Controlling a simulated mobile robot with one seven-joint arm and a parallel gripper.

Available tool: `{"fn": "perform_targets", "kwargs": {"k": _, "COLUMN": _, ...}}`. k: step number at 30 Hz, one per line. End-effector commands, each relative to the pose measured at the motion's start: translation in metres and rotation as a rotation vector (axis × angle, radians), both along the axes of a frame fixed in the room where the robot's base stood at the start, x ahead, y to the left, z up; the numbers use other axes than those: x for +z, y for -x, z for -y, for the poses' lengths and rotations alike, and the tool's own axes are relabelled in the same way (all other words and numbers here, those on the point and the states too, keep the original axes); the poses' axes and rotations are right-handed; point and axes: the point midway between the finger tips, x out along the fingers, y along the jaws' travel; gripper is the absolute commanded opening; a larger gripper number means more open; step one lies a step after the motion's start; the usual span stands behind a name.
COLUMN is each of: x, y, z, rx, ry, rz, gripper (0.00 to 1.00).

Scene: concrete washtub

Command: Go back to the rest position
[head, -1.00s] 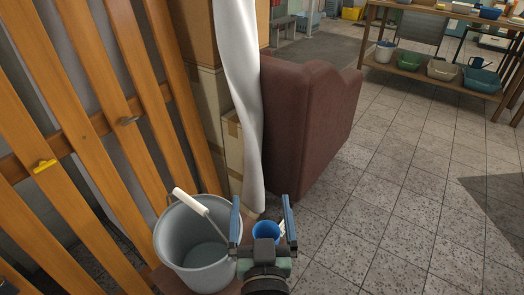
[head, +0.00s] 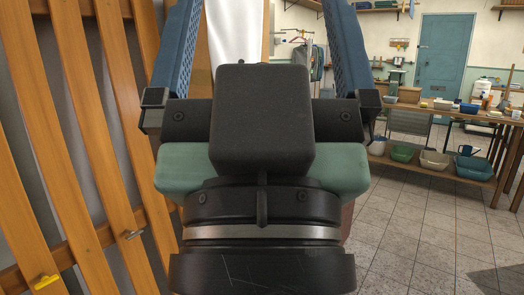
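My gripper (head: 262,12) fills the middle of the head view, raised close to the camera. Its two blue fingers stand wide apart, one on each side, with nothing seen held between them. The finger ends reach the top edge of the picture. The gripper's dark body and green housing hide much of what lies behind. The grey bucket and blue cup are not visible now.
A slatted wooden partition (head: 65,130) stands close on the left. White cloth (head: 222,35) hangs behind the fingers. At the right is a wooden bench (head: 405,160) with several basins on its lower shelf. A blue door (head: 440,60) is at the back. Tiled floor (head: 420,235) lies open at right.

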Motion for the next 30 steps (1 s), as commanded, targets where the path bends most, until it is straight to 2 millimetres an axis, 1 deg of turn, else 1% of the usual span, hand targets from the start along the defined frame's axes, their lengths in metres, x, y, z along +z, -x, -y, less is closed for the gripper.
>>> {"fn": "perform_targets", "kwargs": {"k": 1, "x": 0.030, "y": 0.000, "z": 0.000, "rx": 0.000, "ry": 0.000, "rz": 0.000, "gripper": 1.00}}
{"fn": "perform_targets", "kwargs": {"k": 18, "x": 0.203, "y": -0.001, "z": -0.001, "rx": 0.002, "ry": 0.001, "rz": -0.002, "gripper": 1.00}}
{"fn": "perform_targets", "kwargs": {"k": 21, "x": 0.230, "y": -0.001, "z": -0.001, "rx": 0.002, "ry": 0.001, "rz": -0.002, "gripper": 1.00}}
{"fn": "perform_targets", "kwargs": {"k": 25, "x": 0.255, "y": -0.001, "z": -0.001, "rx": 0.002, "ry": 0.001, "rz": -0.002, "gripper": 1.00}}
{"fn": "perform_targets", "kwargs": {"k": 27, "x": 0.263, "y": -0.001, "z": -0.001, "rx": 0.002, "ry": 0.001, "rz": -0.002, "gripper": 1.00}}
{"fn": "perform_targets", "kwargs": {"k": 30, "x": 0.269, "y": -0.001, "z": -0.001, "rx": 0.002, "ry": 0.001, "rz": -0.002, "gripper": 1.00}}
